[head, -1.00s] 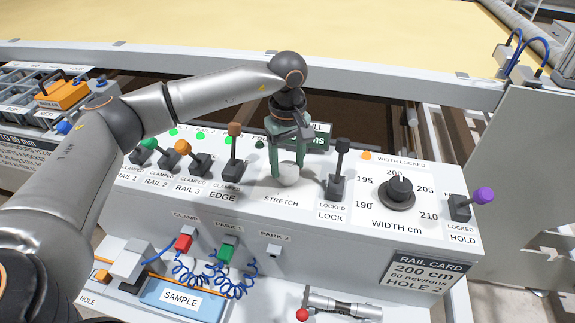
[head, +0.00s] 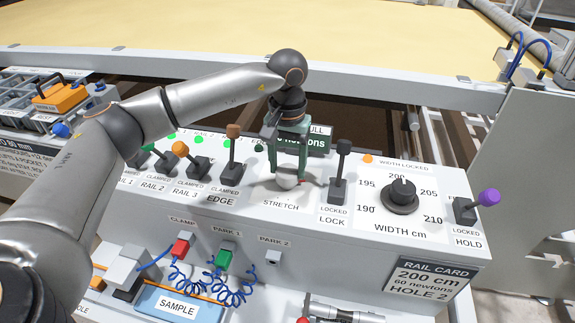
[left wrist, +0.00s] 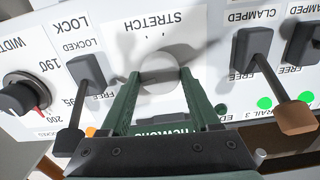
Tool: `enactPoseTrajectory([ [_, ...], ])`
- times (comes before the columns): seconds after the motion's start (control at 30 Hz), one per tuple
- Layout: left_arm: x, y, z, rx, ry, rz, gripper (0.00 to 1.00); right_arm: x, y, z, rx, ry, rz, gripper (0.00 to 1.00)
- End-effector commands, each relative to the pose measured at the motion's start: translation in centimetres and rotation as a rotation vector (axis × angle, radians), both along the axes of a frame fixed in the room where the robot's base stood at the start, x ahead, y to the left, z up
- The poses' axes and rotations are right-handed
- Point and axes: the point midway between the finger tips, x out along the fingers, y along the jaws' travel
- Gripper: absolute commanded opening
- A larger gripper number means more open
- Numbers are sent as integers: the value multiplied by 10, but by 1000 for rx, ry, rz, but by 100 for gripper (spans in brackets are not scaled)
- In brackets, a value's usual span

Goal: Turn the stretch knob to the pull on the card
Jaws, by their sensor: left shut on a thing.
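The white round stretch knob (head: 288,182) stands on the grey panel above the STRETCH label (head: 281,205). My left gripper (head: 287,176) points down, with its green fingers shut on the knob's two sides. The left wrist view shows the knob (left wrist: 160,72) between both fingertips (left wrist: 159,82). A thin reddish mark shows just right of the knob in the head view. The rail card (head: 428,279) reads 200 cm, 60 newtons, HOLE 2. The pull display (head: 318,141) behind the gripper is partly covered, and its number is hidden. My right gripper is out of view.
The black lock lever (head: 342,165) stands close right of the gripper, and the brown-topped edge lever (head: 233,150) left. Further right are the width knob (head: 401,193) and purple-knobbed hold lever (head: 488,197). Coiled blue hoses (head: 190,275) hang below the panel front.

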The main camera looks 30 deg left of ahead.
Motion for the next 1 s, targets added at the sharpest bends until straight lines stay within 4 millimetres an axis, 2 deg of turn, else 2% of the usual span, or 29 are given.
enactPoseTrajectory([
  [0.67, 0, 0, 1, -2, -2, -60, 7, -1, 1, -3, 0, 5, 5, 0],
  [0.7, 0, 0, 1, -2, -2, -60, 66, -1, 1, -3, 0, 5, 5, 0],
  [0.93, 0, 0, 1, -1, -1, -59, 92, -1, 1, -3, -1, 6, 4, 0],
  [1.0, 0, 0, 0, -1, -1, -59, 93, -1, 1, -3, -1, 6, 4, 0],
])
